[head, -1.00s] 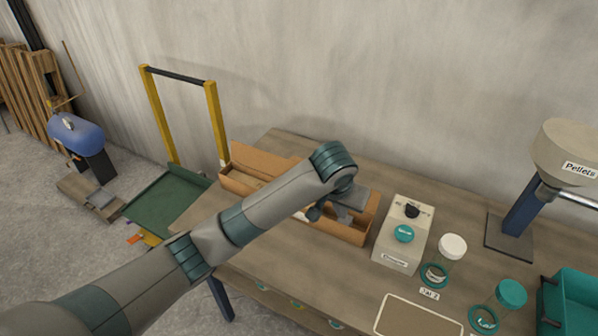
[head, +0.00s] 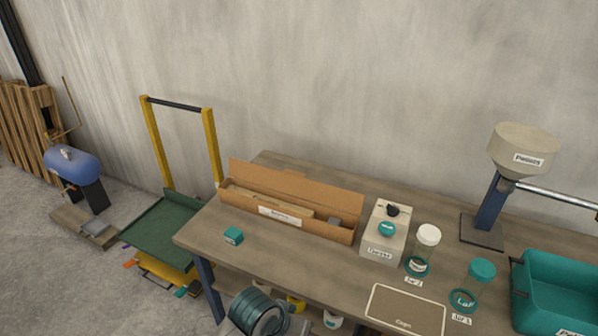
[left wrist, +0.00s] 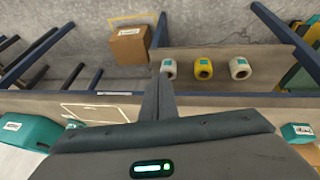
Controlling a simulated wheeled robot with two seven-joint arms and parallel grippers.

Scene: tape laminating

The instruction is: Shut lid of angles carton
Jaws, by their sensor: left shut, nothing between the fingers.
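The long brown cardboard carton (head: 237,204) lies on the table by the wall. Its lid (head: 300,186) stands up along the back edge, so the carton is open. Long pale pieces (head: 268,206) lie inside, with a small grey block (head: 333,222) near the right end. A white label on the front is too small to read. In the left wrist view my left gripper (left wrist: 158,84) is shut and empty. My right gripper is not in view.
Rolls (left wrist: 203,69) sit on the lower shelf. The table's front left is mostly clear.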

